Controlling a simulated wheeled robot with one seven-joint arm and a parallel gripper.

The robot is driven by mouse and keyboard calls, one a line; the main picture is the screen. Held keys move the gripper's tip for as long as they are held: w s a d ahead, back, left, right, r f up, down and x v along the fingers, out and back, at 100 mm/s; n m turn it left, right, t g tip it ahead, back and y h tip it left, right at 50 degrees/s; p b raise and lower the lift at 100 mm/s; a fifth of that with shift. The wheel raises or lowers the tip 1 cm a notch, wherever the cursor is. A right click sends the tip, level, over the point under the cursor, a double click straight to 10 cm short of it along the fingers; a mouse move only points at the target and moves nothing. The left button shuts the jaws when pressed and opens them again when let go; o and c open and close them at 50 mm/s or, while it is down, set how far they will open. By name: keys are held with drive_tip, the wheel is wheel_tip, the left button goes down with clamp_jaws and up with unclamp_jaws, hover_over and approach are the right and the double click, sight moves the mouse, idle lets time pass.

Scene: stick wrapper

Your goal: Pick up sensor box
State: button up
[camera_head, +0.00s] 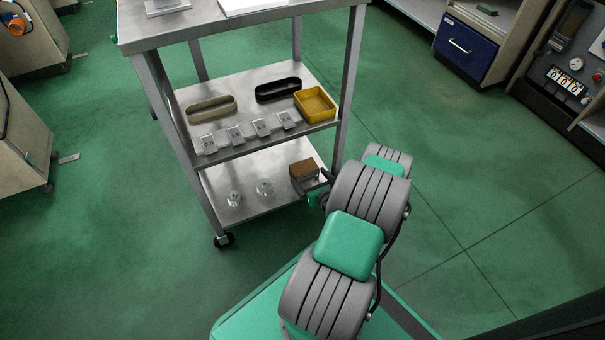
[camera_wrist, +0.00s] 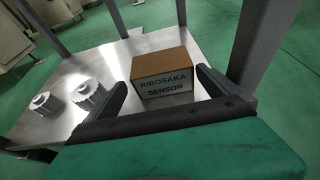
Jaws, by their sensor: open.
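The sensor box (camera_wrist: 164,78) is a small brown carton with a white label reading "RIBOSAKA SENSOR". It sits on the metal lower shelf, and in the head view (camera_head: 303,168) it is near the shelf's right end. My gripper (camera_wrist: 163,86) is open in the wrist view, with one dark finger on each side of the box. The right finger looks very near the box; I cannot tell whether either finger touches it. In the head view my arm reaches the lower shelf from the right, and the gripper is mostly hidden behind the arm.
Two metal parts (camera_head: 265,187) stand on the lower shelf (camera_head: 228,209) left of the box. The middle shelf above holds a yellow tray (camera_head: 315,104), a black oval holder (camera_head: 278,90), a tan holder (camera_head: 211,107) and several small metal pieces. Cart legs (camera_wrist: 257,42) stand close by.

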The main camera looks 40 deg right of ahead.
sight(304, 170)
drive_tip(key=b+x, duration=0.3)
drive_tip(key=x, duration=0.3)
drive_tip(key=shift+w+d, duration=0.1)
drive_tip(key=shift+d, duration=0.15)
drive_tip(key=shift+c, duration=0.2)
drive_tip(key=c, duration=1.1)
drive_tip(key=shift+c, duration=0.2)
